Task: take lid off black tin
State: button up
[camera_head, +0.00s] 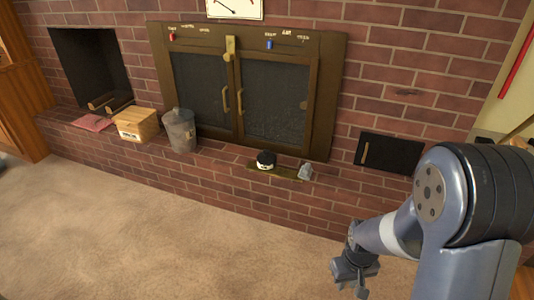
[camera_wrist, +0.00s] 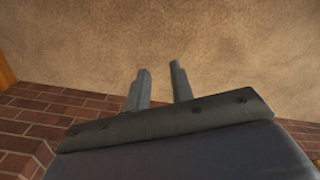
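A small black tin (camera_head: 266,159) with a pale band low on its side stands on a brass-coloured tray (camera_head: 287,174) on the brick hearth ledge, below the fireplace doors. Its black top looks closed; at this size I cannot make out the lid's edge. My gripper (camera_head: 353,284) is low at the right, over the carpet in front of the ledge, well apart from the tin. In the wrist view my gripper (camera_wrist: 160,82) shows two fingers spread apart with only carpet between them. The tin is not in the wrist view.
A small grey object (camera_head: 305,171) sits at the tray's right end. A black wall panel (camera_head: 390,153) is at right. The carpet (camera_head: 150,230) in front is clear.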

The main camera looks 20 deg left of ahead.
aim_at(266, 158)
jog(key=i+j, duration=0.25)
jog(key=i+j+z, duration=0.1)
jog(key=j, duration=0.35)
jog(key=i+j+z, duration=0.1)
jog(key=i+j, duration=0.4)
jog(key=j, duration=0.25)
jog(key=i+j+z, duration=0.1)
jog(key=i+j, duration=0.15)
jog(key=j, duration=0.15)
jog(key=i+j, duration=0.15)
jog(key=j, duration=0.25)
jog(key=i+j+z, duration=0.1)
jog(key=j, duration=0.3)
jog(key=i+j+z, duration=0.1)
jog(key=i+j, duration=0.2)
jog(key=j, duration=0.15)
